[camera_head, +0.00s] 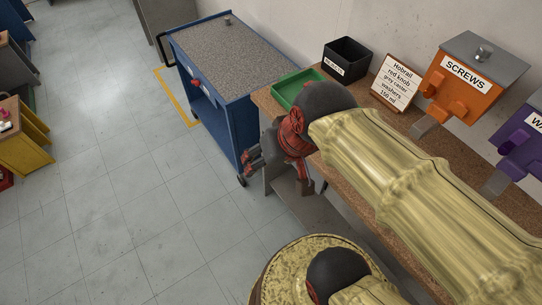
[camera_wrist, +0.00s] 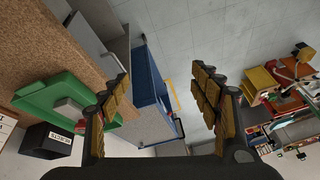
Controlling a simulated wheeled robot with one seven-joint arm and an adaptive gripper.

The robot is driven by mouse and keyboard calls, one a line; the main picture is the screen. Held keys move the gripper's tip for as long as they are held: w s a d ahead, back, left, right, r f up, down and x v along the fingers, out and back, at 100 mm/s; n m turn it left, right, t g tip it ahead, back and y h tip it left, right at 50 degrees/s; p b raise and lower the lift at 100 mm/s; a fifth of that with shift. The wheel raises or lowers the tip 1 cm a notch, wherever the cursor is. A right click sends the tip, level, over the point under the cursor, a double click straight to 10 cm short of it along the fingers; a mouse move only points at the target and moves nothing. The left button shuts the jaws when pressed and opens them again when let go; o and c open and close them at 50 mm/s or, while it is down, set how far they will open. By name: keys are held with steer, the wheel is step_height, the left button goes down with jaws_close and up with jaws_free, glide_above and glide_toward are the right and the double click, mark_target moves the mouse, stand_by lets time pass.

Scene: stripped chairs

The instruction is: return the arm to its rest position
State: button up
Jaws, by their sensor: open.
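My arm reaches from the lower right of the head view over the brown workbench (camera_head: 402,165). My gripper (camera_head: 254,162) hangs past the bench's front edge, pointing left toward the open floor. In the wrist view its two fingers (camera_wrist: 162,88) are wide apart with nothing between them. Beyond them lie the blue cart and the grey floor. Part of the gripper body is hidden behind my wrist in the head view.
A blue cart (camera_head: 230,60) with a speckled top stands beyond the bench. On the bench are a green tray (camera_head: 291,89), a black bin (camera_head: 347,59), a sign card (camera_head: 396,83), an orange screws dispenser (camera_head: 461,88) and a purple dispenser (camera_head: 525,140).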

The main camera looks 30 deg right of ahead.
steer(key=shift+s+r+n+t+h, duration=0.3)
steer(key=shift+r+n, duration=0.4)
steer(key=shift+n, duration=0.5)
stand_by(0.5)
